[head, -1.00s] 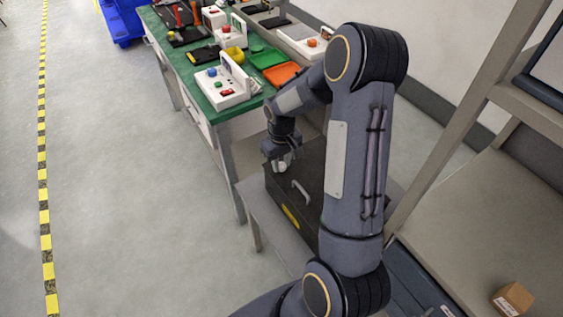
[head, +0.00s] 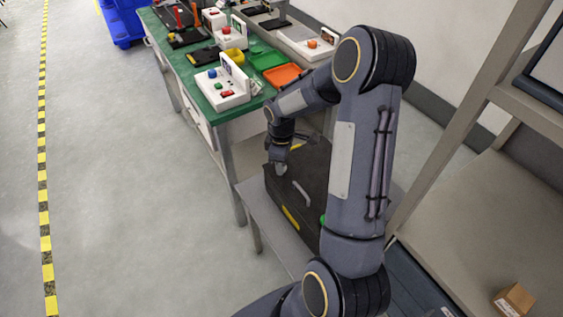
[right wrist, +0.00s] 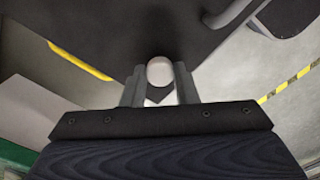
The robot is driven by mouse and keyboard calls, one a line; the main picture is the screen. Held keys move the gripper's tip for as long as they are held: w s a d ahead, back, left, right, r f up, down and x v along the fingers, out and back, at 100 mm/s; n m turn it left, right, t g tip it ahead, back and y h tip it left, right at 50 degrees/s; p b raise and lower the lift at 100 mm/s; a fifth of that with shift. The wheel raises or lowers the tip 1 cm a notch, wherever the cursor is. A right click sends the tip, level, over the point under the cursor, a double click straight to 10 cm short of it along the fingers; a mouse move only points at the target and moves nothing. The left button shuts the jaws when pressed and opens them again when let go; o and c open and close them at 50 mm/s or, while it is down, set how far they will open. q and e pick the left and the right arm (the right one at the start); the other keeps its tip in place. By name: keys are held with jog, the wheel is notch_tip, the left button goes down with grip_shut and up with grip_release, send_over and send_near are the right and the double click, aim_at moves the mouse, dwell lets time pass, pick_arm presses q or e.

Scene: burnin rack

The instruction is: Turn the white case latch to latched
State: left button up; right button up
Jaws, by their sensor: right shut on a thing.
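The black case (head: 310,170) lies on a grey stand beside the green bench, with a grey handle (head: 301,191) and a yellow label on its front. My right gripper (head: 281,168) is at the case's far left corner. In the right wrist view the white latch (right wrist: 160,71) sits between the two fingers of my right gripper (right wrist: 159,84), which are shut on it. The latch is mostly hidden by the gripper in the head view, and I cannot tell its angle. My left gripper is not in view.
The green bench (head: 222,112) behind holds white boxes with buttons, an orange tray (head: 282,76) and a green tray. A shelf with a small cardboard box (head: 514,299) is at the right. The floor at the left is clear.

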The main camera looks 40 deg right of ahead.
jog(key=shift+n, duration=0.3)
jog(key=o, duration=1)
notch_tip(320, 180, up, 7)
jog(key=shift+r, duration=0.4)
